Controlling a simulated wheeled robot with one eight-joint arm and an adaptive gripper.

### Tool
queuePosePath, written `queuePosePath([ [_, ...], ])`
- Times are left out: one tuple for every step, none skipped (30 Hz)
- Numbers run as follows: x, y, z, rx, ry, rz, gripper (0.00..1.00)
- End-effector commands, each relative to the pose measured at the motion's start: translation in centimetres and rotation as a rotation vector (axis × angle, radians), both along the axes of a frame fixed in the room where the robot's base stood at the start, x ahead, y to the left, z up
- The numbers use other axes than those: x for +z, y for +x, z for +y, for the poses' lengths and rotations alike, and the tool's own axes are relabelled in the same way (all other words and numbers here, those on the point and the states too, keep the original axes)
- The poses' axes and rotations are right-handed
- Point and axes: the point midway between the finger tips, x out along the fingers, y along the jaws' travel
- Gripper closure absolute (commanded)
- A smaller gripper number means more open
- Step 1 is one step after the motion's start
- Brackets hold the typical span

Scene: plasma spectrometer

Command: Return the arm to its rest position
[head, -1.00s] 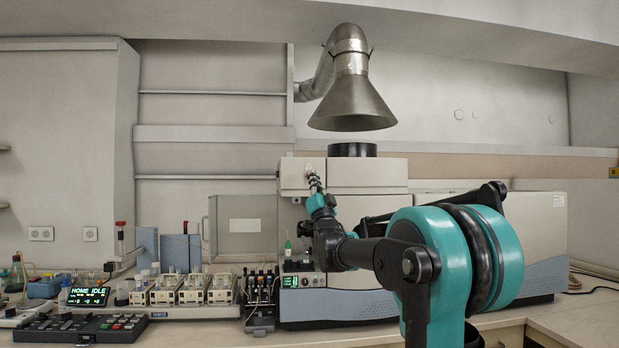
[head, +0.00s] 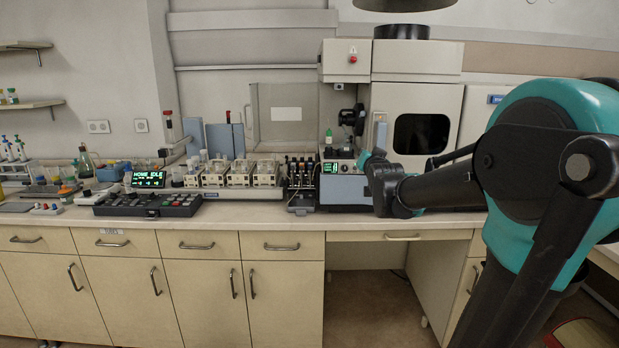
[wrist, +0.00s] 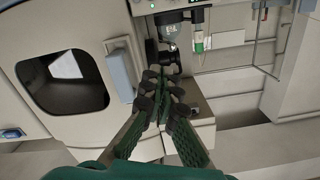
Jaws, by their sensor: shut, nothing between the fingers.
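My gripper (wrist: 160,78) shows in the wrist view with its dark jointed fingers closed together and nothing between them. In the head view my arm reaches from the right toward the front of the spectrometer (head: 418,62); the fingers cannot be made out there. In the wrist view the gripper is in front of the spectrometer's pale panel (wrist: 75,32), with a dark window (wrist: 62,82) to its left. A dark and silver fitting (wrist: 169,28) shows beyond the fingertips; I cannot tell the gap between them.
A long bench holds a control box with a "HOME IDLE" display (head: 149,179), a keypad (head: 147,204), sample racks (head: 240,174) and a small pump unit (head: 301,182). Glassware stands at the left. Cabinets (head: 110,285) run below; floor (head: 375,310) shows in a gap between them.

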Motion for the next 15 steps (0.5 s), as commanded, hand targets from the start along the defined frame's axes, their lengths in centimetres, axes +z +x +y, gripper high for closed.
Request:
queuePosePath([
  [-3.0, -1.6, -0.2, -0.002, -0.027, 0.079, 1.00],
  [-4.9, -2.6, -0.3, -0.003, -0.044, 0.129, 1.00],
  [-7.3, -4.0, -0.5, -0.001, -0.067, 0.196, 1.00],
  [-9.1, -5.1, -0.6, 0.001, -0.084, 0.244, 1.00],
  [-10.8, -6.2, -0.7, 0.004, -0.100, 0.294, 1.00],
  [-13.0, -7.8, -0.8, 0.011, -0.122, 0.357, 1.00],
  [-14.7, -9.1, -0.9, 0.016, -0.138, 0.405, 1.00],
  [-16.3, -10.4, -1.0, 0.022, -0.154, 0.453, 1.00],
  [-18.4, -12.2, -1.1, 0.032, -0.174, 0.514, 1.00],
  [-20.0, -13.7, -1.1, 0.040, -0.187, 0.562, 1.00],
  [-21.5, -15.1, -1.2, 0.048, -0.203, 0.607, 1.00],
  [-23.4, -17.1, -1.3, 0.062, -0.221, 0.668, 1.00],
  [-24.8, -18.7, -1.3, 0.072, -0.233, 0.713, 1.00],
  [-26.1, -20.2, -1.3, 0.084, -0.247, 0.758, 1.00],
  [-27.8, -22.3, -1.4, 0.099, -0.262, 0.816, 1.00],
])
